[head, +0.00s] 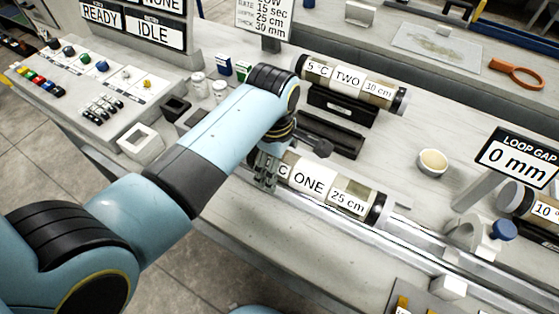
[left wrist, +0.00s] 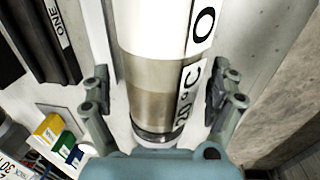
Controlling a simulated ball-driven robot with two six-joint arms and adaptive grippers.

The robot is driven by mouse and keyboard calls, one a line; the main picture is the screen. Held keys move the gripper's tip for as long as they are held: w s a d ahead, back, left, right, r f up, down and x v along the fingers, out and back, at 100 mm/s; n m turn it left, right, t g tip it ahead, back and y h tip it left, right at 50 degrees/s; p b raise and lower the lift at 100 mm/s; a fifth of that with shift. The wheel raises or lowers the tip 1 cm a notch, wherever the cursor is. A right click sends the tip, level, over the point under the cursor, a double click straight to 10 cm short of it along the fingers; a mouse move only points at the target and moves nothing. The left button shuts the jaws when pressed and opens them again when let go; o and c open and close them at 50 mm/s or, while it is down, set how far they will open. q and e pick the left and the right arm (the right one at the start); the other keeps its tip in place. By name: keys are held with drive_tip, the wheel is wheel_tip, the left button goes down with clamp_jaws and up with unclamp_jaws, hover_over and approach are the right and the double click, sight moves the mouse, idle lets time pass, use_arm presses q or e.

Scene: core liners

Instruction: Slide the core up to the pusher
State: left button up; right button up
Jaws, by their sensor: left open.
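The core labelled ONE, 25 cm (head: 345,199) lies along the metal rail channel (head: 345,226) at the bench front. Its black right end cap faces right, with a gap to a pale bracket with a blue knob (head: 470,236); I cannot tell whether that is the pusher. My left gripper (head: 266,182) is down at the core's left end, hiding part of it. In the left wrist view the open fingers (left wrist: 162,105) stand on either side of the core (left wrist: 155,100), with a visible gap at each side. My right gripper is not in view.
Core TWO (head: 346,81) rests on a black cradle behind. An empty dark cradle (head: 330,136) lies between it and core ONE. A small bowl (head: 432,162) and the loop gap sign reading 0 mm (head: 516,160) stand right. A control panel (head: 95,85) is at left.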

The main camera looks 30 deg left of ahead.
use_arm(q)
drive_tip(key=shift+f, duration=0.2)
drive_tip(key=c, duration=1.8)
